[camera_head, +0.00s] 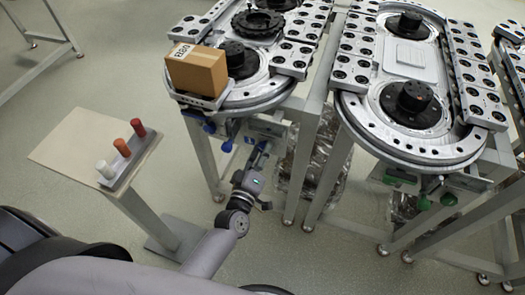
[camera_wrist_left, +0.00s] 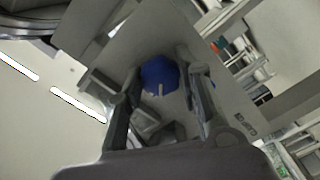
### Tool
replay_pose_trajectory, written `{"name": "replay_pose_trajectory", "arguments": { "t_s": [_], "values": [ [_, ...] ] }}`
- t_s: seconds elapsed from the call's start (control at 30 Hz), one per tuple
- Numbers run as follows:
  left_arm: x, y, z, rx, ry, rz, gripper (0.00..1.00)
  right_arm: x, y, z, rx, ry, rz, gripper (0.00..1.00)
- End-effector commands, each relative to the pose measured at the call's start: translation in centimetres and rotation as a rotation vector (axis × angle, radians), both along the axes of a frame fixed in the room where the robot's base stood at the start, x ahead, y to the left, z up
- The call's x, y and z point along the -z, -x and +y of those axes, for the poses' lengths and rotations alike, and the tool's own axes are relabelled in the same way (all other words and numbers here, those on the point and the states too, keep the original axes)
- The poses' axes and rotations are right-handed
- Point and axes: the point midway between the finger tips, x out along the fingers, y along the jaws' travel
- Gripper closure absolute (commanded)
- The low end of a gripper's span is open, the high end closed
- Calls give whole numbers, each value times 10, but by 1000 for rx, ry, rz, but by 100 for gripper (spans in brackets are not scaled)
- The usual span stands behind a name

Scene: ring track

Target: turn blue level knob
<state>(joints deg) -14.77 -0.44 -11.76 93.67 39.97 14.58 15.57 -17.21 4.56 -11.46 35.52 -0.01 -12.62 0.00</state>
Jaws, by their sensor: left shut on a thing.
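The blue level knob (camera_wrist_left: 158,74) shows in the left wrist view, on the front of a grey panel box. My left gripper (camera_head: 261,152) reaches up under the left ring track (camera_head: 235,97) in the head view. In the left wrist view its two fingers stand on either side of the blue knob, shut on it. In the head view the gripper hides most of the held knob. My right gripper is not in view.
Another blue knob (camera_head: 208,127) sits under the left track's end. A cardboard box (camera_head: 197,70) rides on the track. A stand (camera_head: 85,150) with red, orange and white cylinders is at left. A second track (camera_head: 405,140) with green knobs is at right.

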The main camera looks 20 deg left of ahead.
Motion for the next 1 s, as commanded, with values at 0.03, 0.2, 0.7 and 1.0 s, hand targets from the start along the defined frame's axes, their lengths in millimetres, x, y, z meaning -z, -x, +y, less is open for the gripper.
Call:
{"name": "replay_pose_trajectory", "arguments": {
  "t_s": [0.03, 0.2, 0.7, 1.0],
  "values": [
    [1, 0, 0, 1, 43, 3, 96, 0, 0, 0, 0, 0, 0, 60],
    [1, 0, 0, 0, 204, 8, 96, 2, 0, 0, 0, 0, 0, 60],
    [1, 0, 0, 0, 621, 23, 96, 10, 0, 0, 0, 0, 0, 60],
    [0, 0, 0, 0, 748, 27, 96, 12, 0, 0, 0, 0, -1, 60]
  ]
}}
